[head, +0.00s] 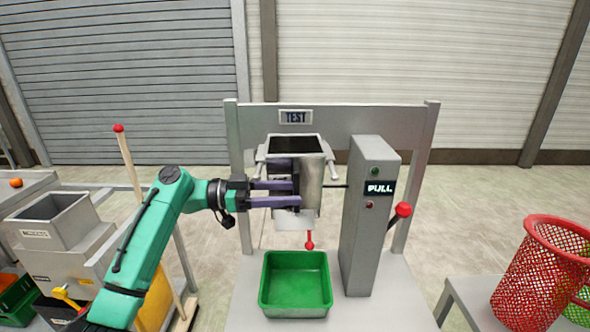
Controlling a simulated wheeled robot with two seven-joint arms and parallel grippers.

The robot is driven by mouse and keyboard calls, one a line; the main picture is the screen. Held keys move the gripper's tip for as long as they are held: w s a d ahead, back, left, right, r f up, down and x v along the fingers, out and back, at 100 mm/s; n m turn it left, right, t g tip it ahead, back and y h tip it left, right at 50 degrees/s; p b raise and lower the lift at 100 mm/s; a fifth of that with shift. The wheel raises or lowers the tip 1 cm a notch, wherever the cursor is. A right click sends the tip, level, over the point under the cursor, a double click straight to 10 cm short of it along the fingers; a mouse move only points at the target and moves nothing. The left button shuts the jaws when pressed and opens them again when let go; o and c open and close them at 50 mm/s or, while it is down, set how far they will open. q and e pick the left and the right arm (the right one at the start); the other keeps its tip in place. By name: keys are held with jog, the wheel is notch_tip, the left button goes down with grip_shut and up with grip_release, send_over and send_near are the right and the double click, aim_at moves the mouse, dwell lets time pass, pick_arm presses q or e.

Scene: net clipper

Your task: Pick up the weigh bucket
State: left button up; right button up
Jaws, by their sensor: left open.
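A metal bucket with a dark open top (311,174), apparently the weigh bucket, hangs upright in the grey frame under a TEST sign (296,117). My left gripper (296,193) reaches in from the left. Its two purple fingers are open, one above the other, and overlap the bucket's left front side. I cannot tell whether they touch it. The fingers hide part of the bucket's left side. A red-tipped lever (309,241) hangs below the bucket. My right gripper is not in view.
A green tray (296,310) stands on the bench below the bucket. A grey post with a PULL display (367,230) and red-knobbed lever (402,209) stands close right. A red mesh basket (530,275) is far right; a grey hopper (55,228) is left.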

pick_arm(q)
jog(key=c, duration=1)
jog(key=shift+r, duration=0.15)
dwell(0.5)
